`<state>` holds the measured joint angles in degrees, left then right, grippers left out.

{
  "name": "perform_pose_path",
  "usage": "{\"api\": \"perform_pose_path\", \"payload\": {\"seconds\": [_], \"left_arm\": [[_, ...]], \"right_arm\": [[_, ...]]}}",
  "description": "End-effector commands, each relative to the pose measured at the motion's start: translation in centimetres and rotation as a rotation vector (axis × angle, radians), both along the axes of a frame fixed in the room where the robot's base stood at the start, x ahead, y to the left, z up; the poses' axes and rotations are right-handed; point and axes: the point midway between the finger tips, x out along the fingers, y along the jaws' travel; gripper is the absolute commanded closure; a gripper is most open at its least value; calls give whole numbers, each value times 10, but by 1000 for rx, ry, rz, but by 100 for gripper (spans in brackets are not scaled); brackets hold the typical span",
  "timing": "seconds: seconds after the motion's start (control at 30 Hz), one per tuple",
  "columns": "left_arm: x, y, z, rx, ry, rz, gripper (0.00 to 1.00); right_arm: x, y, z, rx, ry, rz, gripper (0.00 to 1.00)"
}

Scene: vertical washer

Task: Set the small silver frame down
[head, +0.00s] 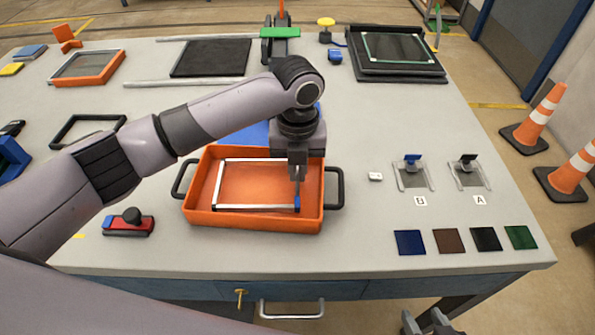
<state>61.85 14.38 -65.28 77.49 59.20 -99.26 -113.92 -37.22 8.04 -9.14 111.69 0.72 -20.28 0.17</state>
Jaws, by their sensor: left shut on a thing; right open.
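The small silver frame (233,207) is a thin pale rectangle in or just above the orange tray (252,222). I cannot tell whether it touches the tray floor. My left gripper (297,190) points down at the frame's right side and is shut on it, with a blue tip showing near the front right corner. The gripper hides part of the frame's back right corner. The tray has dark handles at its left and right ends. My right gripper (428,322) is open at the bottom edge, below the table front, partly cut off.
Two small clamp fixtures (412,175) stand right of the tray, with several coloured squares (410,242) before them. A red and black tool (129,223) lies front left. A dark frame (88,129) and an orange-framed screen (88,66) lie at left. Traffic cones (536,118) stand off the table.

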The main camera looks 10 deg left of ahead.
Motion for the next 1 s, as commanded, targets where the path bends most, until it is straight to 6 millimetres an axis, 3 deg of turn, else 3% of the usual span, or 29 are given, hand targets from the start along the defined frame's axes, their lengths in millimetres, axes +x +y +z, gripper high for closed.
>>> {"api": "perform_pose_path", "payload": {"seconds": [0.1,0.47,0.5,0.57,0.87,1.0], "left_arm": [[-1,0,-15,1,2,0,100],[0,0,-19,0,0,-1,100],[0,-1,-19,-1,-1,-1,83],[0,-1,-19,-1,-1,-1,67],[0,0,-17,-1,-1,-1,67],[0,-1,-5,-2,-4,-2,67]], "right_arm": [[0,0,0,1,0,-1,46],[0,0,0,1,0,-1,46],[0,0,0,1,-1,-1,46],[0,0,0,1,-1,-1,46],[0,0,0,1,-1,-1,46],[0,0,0,1,-1,-1,46]]}}
